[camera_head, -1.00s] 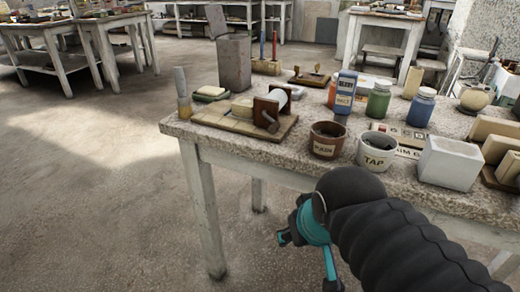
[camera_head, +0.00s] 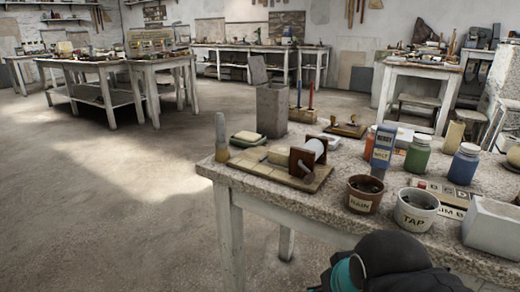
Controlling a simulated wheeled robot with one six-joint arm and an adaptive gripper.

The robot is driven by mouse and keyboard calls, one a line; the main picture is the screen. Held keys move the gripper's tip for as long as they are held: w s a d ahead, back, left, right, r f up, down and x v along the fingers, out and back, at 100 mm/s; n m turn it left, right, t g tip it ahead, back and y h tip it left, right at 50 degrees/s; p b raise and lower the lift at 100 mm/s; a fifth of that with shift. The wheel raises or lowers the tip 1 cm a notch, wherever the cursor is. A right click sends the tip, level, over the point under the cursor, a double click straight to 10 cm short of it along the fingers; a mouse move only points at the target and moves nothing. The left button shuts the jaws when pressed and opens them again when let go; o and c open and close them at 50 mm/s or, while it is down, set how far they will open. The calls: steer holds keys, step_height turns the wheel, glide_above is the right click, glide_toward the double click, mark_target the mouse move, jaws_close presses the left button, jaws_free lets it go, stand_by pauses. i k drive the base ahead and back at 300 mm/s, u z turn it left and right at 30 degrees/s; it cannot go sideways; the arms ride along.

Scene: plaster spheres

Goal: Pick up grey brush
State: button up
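An upright brush-like thing (camera_head: 221,137), grey above and tan-yellow below, stands at the near left corner of the stone-topped table (camera_head: 262,196). It is the only thing I see that could be the grey brush; its bristles are not clear at this size. My black and teal arm shows at the bottom edge, in front of the table and to the right of the brush. My gripper's fingers are cut off below the picture.
Beside the brush are a green-edged block (camera_head: 247,138) and a roller on a tiled board (camera_head: 308,158). A grey box (camera_head: 272,108) stands behind. A RAIN pot (camera_head: 364,195), a TAP pot (camera_head: 415,210) and jars stand right. The floor left of the table is clear.

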mark_target(222, 151)
steer(key=u, duration=0.55)
steer(key=i, duration=0.35)
steer(key=u, duration=0.5)
